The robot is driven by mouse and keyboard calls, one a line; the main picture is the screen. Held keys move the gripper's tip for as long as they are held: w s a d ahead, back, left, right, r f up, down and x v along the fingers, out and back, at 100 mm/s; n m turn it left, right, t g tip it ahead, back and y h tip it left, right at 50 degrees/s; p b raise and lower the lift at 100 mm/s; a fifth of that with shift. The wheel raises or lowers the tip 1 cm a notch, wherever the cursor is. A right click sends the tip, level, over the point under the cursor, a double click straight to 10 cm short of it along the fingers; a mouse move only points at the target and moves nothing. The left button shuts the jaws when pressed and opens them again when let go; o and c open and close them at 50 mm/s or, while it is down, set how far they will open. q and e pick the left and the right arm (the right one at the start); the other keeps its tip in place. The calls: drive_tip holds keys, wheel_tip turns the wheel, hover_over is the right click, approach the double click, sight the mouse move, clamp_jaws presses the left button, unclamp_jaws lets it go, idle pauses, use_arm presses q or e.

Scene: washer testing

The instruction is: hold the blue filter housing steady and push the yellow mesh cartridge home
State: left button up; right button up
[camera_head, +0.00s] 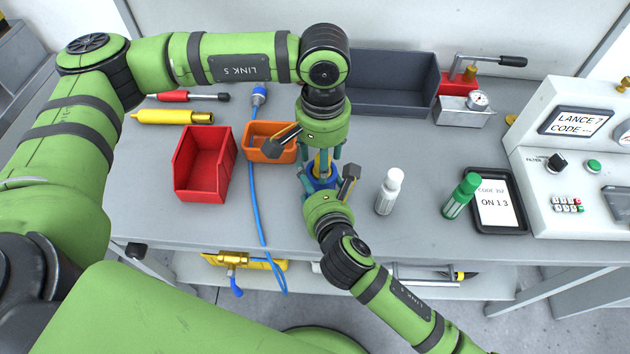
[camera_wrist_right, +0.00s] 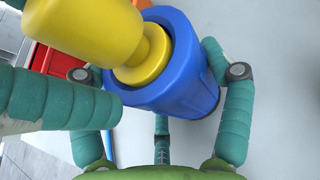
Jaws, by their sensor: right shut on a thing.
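The blue filter housing (camera_head: 318,184) is at the middle of the bench, mostly hidden by the grippers. It shows large in the right wrist view (camera_wrist_right: 172,92), tilted in that picture. My right gripper (camera_head: 323,190) is shut on it, with fingers on both sides. The yellow mesh cartridge (camera_head: 321,161) is at the housing's open end; in the right wrist view its narrower yellow end (camera_wrist_right: 145,62) sits inside the blue rim, and its wide part stands outside. My left gripper (camera_head: 321,160) comes from above with fingers around the cartridge; their contact is hidden.
A red bin (camera_head: 204,165) and orange bin (camera_head: 262,142) stand left, with a blue hose (camera_head: 253,190) nearby. A grey tray (camera_head: 385,85) is behind. Bench space around the white bottle is clear.

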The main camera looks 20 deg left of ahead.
use_arm(q)
drive_tip(key=shift+r, duration=0.1)
use_arm(e)
drive_tip(key=shift+f, duration=0.1)
use_arm(q)
wheel_tip(320, 180, up, 12)
use_arm(e)
drive_tip(key=o, duration=1.6)
drive_tip(key=shift+s+d, duration=0.1)
